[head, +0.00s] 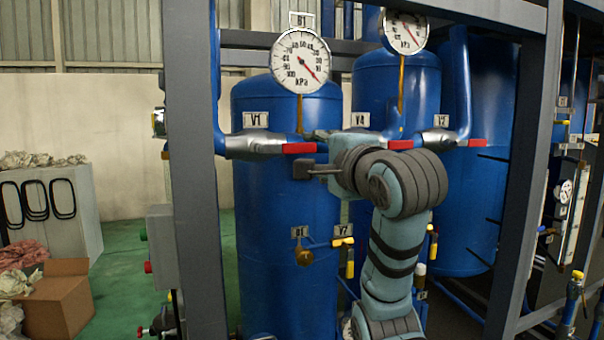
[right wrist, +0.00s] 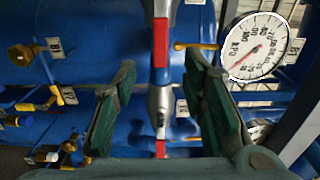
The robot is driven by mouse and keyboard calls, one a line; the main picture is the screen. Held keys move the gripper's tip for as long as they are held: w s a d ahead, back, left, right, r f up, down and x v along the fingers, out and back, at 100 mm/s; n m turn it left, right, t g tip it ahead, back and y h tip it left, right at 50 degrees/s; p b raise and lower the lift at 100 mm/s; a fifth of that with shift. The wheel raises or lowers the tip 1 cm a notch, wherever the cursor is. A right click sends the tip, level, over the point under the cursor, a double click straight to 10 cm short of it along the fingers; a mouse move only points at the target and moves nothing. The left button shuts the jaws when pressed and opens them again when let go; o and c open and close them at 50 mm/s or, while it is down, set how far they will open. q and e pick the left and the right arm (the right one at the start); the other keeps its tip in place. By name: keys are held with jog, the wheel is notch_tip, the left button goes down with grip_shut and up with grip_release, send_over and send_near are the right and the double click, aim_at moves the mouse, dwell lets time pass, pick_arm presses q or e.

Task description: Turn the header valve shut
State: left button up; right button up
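Valve V1 (head: 253,144) is a silver valve with a red lever (head: 298,148) lying level along the pipe. Valve V4's red lever (head: 400,145) shows just above my right forearm, also level; its body is mostly hidden in the head view. No label says which is the header valve. My right gripper (head: 316,153) is in front of the pipe between these two levers. In the right wrist view its fingers (right wrist: 162,70) are spread, one each side of the pipe line, with V4's silver body (right wrist: 157,105) between them and V1's lever (right wrist: 160,45) beyond. Contact cannot be told. My left gripper is out of view.
A kPa gauge (head: 300,61) stands above V1, and a second gauge (head: 405,32) stands to its right. A grey frame post (head: 190,170) is at the left. A brass valve (head: 303,256) and a yellow-handled valve (head: 350,262) sit below. Blue tanks (head: 285,200) are behind.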

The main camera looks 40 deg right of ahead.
aim_at(303, 148)
jog(key=p+x, duration=0.2)
jog(key=x, duration=0.8)
jog(key=shift+d, duration=0.2)
jog(key=shift+w, duration=0.35)
jog(key=shift+c, duration=0.2)
grip_shut()
jog(key=shift+s+d, duration=0.1)
jog(key=shift+d, duration=0.05)
